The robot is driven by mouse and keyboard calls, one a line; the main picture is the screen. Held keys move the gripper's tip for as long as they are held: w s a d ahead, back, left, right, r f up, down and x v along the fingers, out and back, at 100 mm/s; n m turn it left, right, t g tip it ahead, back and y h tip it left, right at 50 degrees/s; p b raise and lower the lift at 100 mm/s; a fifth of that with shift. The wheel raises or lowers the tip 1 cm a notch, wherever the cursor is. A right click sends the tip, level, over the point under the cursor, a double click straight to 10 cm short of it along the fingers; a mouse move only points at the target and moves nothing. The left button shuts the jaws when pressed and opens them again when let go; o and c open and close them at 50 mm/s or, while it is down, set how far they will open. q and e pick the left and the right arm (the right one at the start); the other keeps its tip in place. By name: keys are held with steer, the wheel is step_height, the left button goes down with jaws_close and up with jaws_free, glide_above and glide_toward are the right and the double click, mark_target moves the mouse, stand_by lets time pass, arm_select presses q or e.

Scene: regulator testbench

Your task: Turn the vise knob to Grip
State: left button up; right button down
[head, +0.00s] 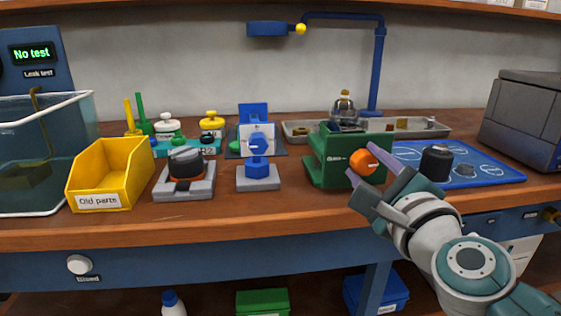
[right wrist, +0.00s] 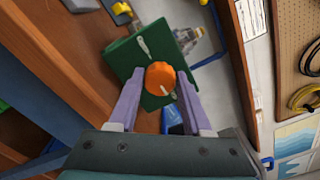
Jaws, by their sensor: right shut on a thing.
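The green vise (head: 322,160) stands on the wooden bench, right of centre in the head view. Its round orange vise knob (head: 364,162) faces the bench's front right. My right gripper (head: 367,169) has one purple-grey finger on each side of the knob and is shut on it. In the right wrist view the knob (right wrist: 160,78) shows between the fingers, with a pale mark low on its face and a white mark on the green vise (right wrist: 124,68) beyond it. I cannot read any Grip label. My left gripper is not in view.
A blue mat (head: 492,175) with a black round part (head: 436,161) lies right of the vise. A metal tray (head: 297,130) is behind it. A blue fixture (head: 258,174) and a yellow bin (head: 113,170) stand to the left. The bench front by the vise is clear.

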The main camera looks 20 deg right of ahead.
steer(key=shift+c, duration=1.7)
jaws_free()
steer(key=shift+s, duration=0.1)
steer(key=v, duration=0.9)
steer(key=shift+s+a, duration=0.15)
steer(key=shift+s, duration=0.2)
